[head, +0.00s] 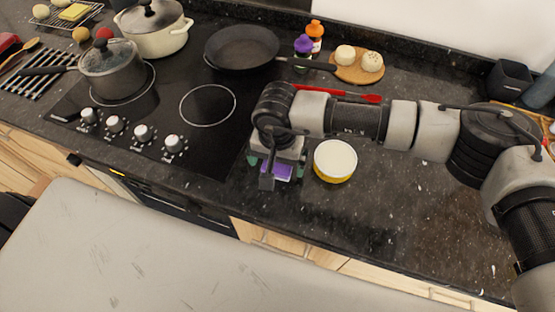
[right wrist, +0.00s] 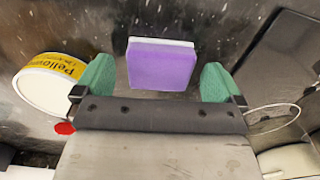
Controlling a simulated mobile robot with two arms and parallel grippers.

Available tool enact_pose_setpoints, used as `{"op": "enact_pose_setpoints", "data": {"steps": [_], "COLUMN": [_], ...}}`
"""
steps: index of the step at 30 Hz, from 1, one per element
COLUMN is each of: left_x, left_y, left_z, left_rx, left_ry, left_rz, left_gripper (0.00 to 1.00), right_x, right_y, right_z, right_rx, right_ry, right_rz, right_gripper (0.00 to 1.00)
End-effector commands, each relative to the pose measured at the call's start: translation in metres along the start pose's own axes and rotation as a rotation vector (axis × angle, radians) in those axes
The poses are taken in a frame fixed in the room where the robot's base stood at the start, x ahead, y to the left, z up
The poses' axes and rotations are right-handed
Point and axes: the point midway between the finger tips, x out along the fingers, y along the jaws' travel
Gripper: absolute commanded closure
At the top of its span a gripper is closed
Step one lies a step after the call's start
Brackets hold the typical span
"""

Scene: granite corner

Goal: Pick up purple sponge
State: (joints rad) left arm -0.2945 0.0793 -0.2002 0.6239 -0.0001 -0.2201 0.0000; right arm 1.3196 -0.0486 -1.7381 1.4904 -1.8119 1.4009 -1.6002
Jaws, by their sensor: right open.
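The purple sponge (right wrist: 162,66) lies on the dark granite counter. It is purple with a pale layer along one edge in the right wrist view. In the head view the sponge (head: 276,172) shows partly, below my right gripper, which hides the rest. My right gripper (head: 275,172) is open and points down over it. In the right wrist view its green fingertips (right wrist: 160,78) stand apart, one on each side of the sponge, with a gap on both sides. I cannot tell how high the fingertips are above the counter. My left gripper is not in view.
A yellow and white can (head: 335,161) stands close to the right of my right gripper. The black cooktop (head: 190,125) with its knobs is to the left. A red utensil (head: 370,98) lies behind my arm. The counter's front edge is near the sponge.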

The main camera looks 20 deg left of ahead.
Motion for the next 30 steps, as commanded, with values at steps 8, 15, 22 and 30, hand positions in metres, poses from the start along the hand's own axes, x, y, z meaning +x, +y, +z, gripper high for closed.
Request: {"op": "enact_pose_setpoints", "data": {"steps": [8,15,22,30], "left_x": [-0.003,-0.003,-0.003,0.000], "left_y": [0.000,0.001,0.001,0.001], "left_z": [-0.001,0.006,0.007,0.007], "left_rx": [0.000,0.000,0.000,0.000], "left_ry": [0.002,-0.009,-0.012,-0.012], "left_rz": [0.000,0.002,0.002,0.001], "left_gripper": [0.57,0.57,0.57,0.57], "right_x": [0.011,0.010,0.010,0.007], "right_y": [0.000,0.000,0.000,0.000], "right_z": [0.000,0.000,0.000,-0.001], "right_rx": [-0.001,0.000,0.000,0.001], "right_ry": [0.001,0.001,0.001,0.002], "right_rz": [0.000,0.000,0.000,0.000], "right_gripper": [0.01,0.29,0.54,0.54]}}
